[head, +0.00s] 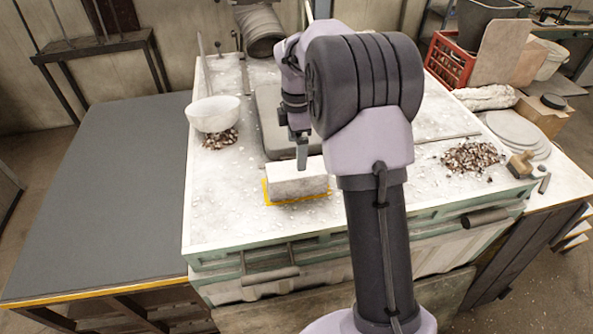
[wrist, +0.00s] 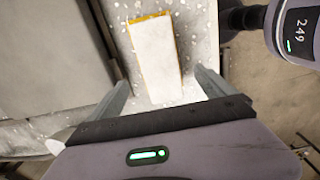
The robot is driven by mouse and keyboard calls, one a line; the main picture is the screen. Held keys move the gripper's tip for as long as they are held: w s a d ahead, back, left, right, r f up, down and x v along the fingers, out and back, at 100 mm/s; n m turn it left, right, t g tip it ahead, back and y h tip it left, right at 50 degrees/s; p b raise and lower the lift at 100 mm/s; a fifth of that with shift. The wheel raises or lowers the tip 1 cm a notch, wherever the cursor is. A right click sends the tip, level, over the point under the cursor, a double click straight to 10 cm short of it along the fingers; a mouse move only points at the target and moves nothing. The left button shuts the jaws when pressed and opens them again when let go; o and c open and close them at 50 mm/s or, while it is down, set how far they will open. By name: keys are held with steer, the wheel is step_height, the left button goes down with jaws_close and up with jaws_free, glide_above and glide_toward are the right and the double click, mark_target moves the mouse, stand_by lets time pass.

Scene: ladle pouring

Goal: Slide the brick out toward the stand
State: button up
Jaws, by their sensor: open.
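The brick (head: 297,180) is a white, speckled block lying on the pale worktop, within a yellow outline, near the front edge. In the wrist view the brick (wrist: 155,58) lies lengthwise between and beyond my fingers, with yellow along its far end and sides. My gripper (head: 302,163) is above the back of the brick in the head view, pointing down. In the wrist view my gripper (wrist: 165,85) is open, one finger on each side of the brick's line. Whether a finger touches the brick cannot be told. I cannot tell which thing is the stand.
A white ladle bowl (head: 214,114) is at the worktop's left, over a pile of dark pebbles (head: 220,140). A dark slab (head: 272,125) lies behind the brick. Another pebble pile (head: 470,157) is at the right. A grey table (head: 100,190) adjoins on the left, its top clear.

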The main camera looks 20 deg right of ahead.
mark_target(296, 176)
step_height(296, 176, down, 12)
steer(key=shift+r+b, duration=0.1)
steer(key=shift+b, duration=0.5)
jaws_close()
steer(key=shift+a, duration=0.1)
